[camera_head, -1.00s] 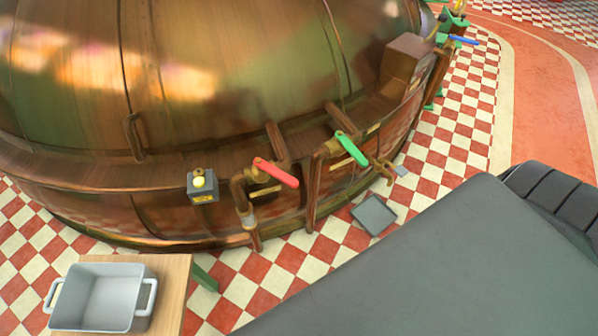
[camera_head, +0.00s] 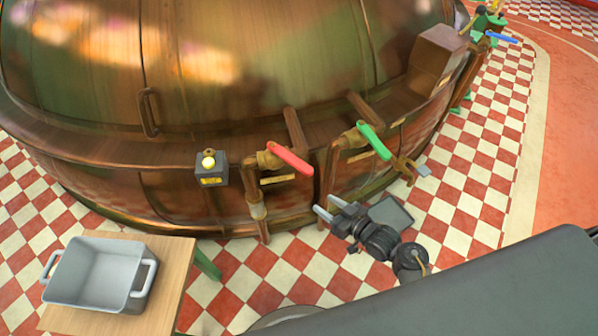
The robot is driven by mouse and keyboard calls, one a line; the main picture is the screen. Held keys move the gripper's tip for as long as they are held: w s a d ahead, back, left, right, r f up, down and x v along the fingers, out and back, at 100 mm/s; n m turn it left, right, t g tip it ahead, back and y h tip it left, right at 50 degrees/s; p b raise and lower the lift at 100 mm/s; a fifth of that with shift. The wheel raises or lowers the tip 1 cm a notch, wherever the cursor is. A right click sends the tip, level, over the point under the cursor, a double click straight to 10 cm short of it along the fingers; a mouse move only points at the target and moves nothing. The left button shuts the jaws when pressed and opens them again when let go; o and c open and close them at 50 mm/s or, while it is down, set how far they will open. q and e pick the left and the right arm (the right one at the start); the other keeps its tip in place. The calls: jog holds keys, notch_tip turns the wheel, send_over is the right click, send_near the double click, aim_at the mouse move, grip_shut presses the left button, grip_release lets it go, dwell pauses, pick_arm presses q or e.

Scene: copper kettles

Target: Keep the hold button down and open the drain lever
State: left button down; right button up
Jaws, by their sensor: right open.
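A small dark grey box carries a round yellow button (camera_head: 209,162), on the kettle's side; I take it as the hold button. A red lever (camera_head: 290,158) sits on a copper pipe to its right. A green lever (camera_head: 373,140) sits on the neighbouring pipe, and a blue lever (camera_head: 500,37) is far off at upper right. Labels are too small to read, so I cannot tell which is the drain lever. My right gripper (camera_head: 325,207) is open and empty, below the red and green levers and apart from both. My left gripper is not in view.
The large copper kettle (camera_head: 250,60) fills the upper left. A grey two-handled tub (camera_head: 95,275) stands on a wooden table (camera_head: 172,285) at lower left. A grey square pan (camera_head: 393,212) is behind my right gripper. Checkered floor (camera_head: 480,165) is open at right.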

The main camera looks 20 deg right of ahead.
aim_at(299, 165)
notch_tip(299, 165, up, 11)
jog(key=n+t+y+b, duration=0.1)
jog(key=n+t+y, duration=0.1)
jog(key=n+y, duration=0.1)
jog(key=x, duration=1)
jog(key=shift+s+a+f, duration=0.1)
jog(key=shift+f, duration=0.05)
jog(key=shift+w+a, duration=0.35)
jog(key=shift+w, duration=0.1)
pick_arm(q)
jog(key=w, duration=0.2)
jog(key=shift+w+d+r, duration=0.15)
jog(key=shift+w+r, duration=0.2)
pick_arm(e)
jog(key=shift+c, duration=0.5)
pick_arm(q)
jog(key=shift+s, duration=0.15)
pick_arm(e)
grip_shut()
